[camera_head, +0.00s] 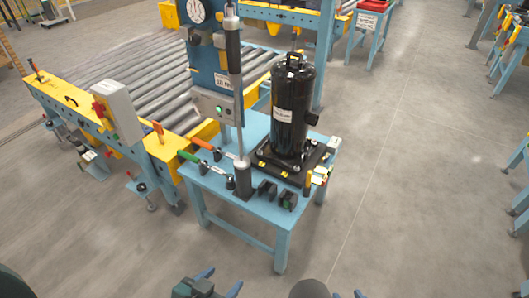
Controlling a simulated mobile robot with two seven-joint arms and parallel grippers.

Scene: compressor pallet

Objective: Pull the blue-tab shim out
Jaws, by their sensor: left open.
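A black compressor (291,108) stands upright on a dark base plate (262,161) on a light blue table. Small yellow tabs (262,175) show along the front edge of the base plate. I cannot make out a blue tab among these small parts. My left gripper (220,281) is at the bottom edge, well in front of the table, with its two blue fingers apart and nothing between them. Only a blue tip of my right gripper (358,294) shows at the bottom edge, so its jaws cannot be judged.
A roller conveyor (130,75) with yellow rails is behind left. The floor before the table is clear.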

